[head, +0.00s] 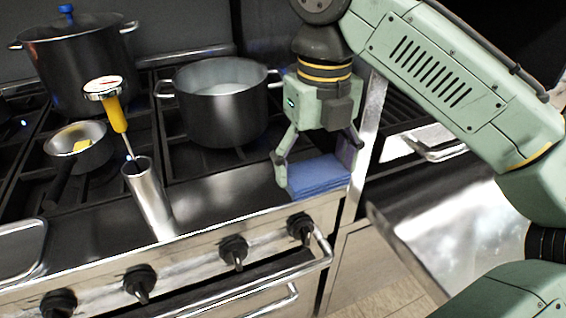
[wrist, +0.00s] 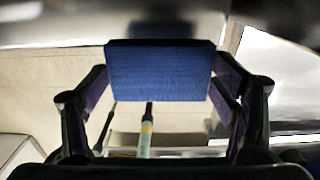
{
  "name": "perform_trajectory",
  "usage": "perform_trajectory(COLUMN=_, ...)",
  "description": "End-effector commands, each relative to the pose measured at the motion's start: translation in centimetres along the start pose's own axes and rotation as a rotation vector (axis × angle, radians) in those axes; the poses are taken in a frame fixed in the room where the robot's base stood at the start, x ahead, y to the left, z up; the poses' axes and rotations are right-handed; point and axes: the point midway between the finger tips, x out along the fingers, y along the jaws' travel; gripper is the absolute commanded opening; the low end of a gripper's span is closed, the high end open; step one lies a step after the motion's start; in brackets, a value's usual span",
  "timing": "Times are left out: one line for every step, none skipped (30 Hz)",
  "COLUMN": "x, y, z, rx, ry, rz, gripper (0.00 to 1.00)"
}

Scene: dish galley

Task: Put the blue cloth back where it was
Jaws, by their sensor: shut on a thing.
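The blue cloth (head: 318,176) is a folded pad at the front right corner of the stove top in the head view. My gripper (head: 316,170) points down over it, with one finger at each side, and is shut on it. In the wrist view the cloth (wrist: 160,72) spans the space between the two fingers of my gripper (wrist: 160,85). I cannot tell whether the cloth touches the stove top.
An open pot (head: 225,122) stands left of my gripper. A metal cylinder (head: 150,200) and a thermometer (head: 112,110) are further left, near a small pan (head: 92,155) and a lidded pot (head: 75,60). Knobs (head: 233,252) line the front. A steel surface (head: 460,220) lies right.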

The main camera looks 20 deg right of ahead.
Motion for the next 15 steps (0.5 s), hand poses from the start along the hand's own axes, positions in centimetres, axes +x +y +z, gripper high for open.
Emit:
perform_trajectory(x=0.0, y=0.7, z=1.4, rx=-0.006, ry=0.000, rz=0.002, gripper=0.53)
perform_trajectory(x=0.1, y=0.9, z=2.1, rx=-0.006, ry=0.001, rz=0.002, gripper=0.53)
perform_trajectory(x=0.2, y=1.2, z=3.0, rx=-0.005, ry=0.000, rz=0.001, gripper=0.53)
perform_trajectory(x=0.2, y=1.4, z=3.6, rx=-0.005, ry=0.000, rz=0.002, gripper=0.53)
perform_trajectory(x=0.3, y=1.6, z=4.2, rx=-0.003, ry=0.000, rz=0.001, gripper=0.53)
perform_trajectory(x=0.4, y=1.8, z=4.8, rx=-0.003, ry=0.000, rz=0.001, gripper=0.53)
perform_trajectory(x=0.4, y=1.9, z=5.2, rx=-0.002, ry=0.000, rz=0.001, gripper=0.53)
perform_trajectory(x=0.5, y=2.0, z=5.6, rx=-0.002, ry=0.000, rz=0.001, gripper=0.53)
perform_trajectory(x=0.5, y=2.1, z=5.9, rx=0.000, ry=0.000, rz=0.001, gripper=0.53)
perform_trajectory(x=0.5, y=2.2, z=6.1, rx=0.001, ry=-0.001, rz=0.000, gripper=0.53)
perform_trajectory(x=0.6, y=2.2, z=6.2, rx=0.001, ry=-0.001, rz=0.000, gripper=0.53)
perform_trajectory(x=0.7, y=2.2, z=6.3, rx=0.001, ry=-0.001, rz=0.000, gripper=0.53)
perform_trajectory(x=0.9, y=2.2, z=6.3, rx=0.002, ry=0.000, rz=0.000, gripper=0.53)
perform_trajectory(x=1.2, y=2.2, z=6.3, rx=0.002, ry=0.000, rz=0.001, gripper=0.53)
perform_trajectory(x=1.6, y=2.2, z=6.3, rx=0.002, ry=0.001, rz=0.002, gripper=0.53)
